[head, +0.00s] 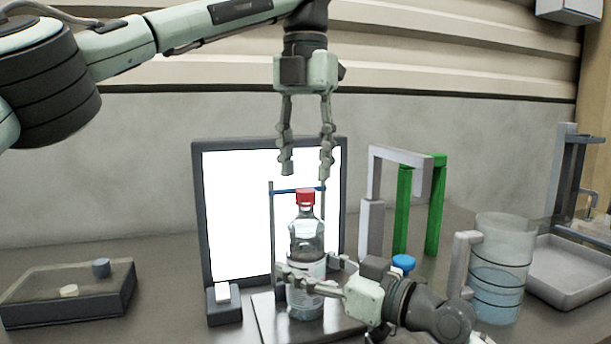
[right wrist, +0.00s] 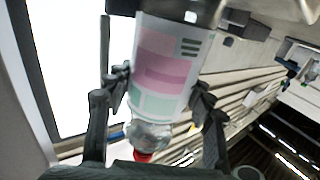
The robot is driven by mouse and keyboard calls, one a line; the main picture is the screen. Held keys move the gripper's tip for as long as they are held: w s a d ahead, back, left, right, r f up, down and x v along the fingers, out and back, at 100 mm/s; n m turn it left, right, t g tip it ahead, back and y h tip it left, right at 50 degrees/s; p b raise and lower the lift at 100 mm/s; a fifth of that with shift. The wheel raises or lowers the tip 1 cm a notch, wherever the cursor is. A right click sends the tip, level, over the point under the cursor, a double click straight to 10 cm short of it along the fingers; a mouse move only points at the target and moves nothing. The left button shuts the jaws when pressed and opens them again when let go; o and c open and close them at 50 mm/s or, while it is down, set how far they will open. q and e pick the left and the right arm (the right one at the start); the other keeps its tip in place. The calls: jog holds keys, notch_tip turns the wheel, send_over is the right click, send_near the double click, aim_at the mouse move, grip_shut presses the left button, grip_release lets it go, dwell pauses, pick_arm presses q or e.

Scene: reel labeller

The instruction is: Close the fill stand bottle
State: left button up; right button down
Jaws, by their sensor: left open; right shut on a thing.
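A clear bottle (head: 306,238) with a red cap (head: 306,197) on its mouth stands upright on the fill stand (head: 262,312), in front of a bright white panel. My right gripper (head: 300,282) is shut around the lower part of the bottle. In the right wrist view the bottle's label (right wrist: 172,70) is between the fingers (right wrist: 160,95), and the red cap (right wrist: 143,156) shows at the bottom. My left gripper (head: 306,172) points down above the cap, open and empty, its fingertips a little higher than the cap. I cannot tell how tightly the cap sits.
The lit panel (head: 240,220) stands behind the bottle. Grey and green frames (head: 422,205), a blue cap-like thing (head: 403,262), a beaker with bluish liquid (head: 498,280) and a tray (head: 570,275) are to the right. A dark box (head: 70,295) lies at the left.

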aim_at(306, 190)
pick_arm(q)
jog(key=shift+f, duration=1.7)
grip_shut()
jog(key=shift+o, duration=0.8)
grip_release()
jog(key=shift+r, duration=3.8)
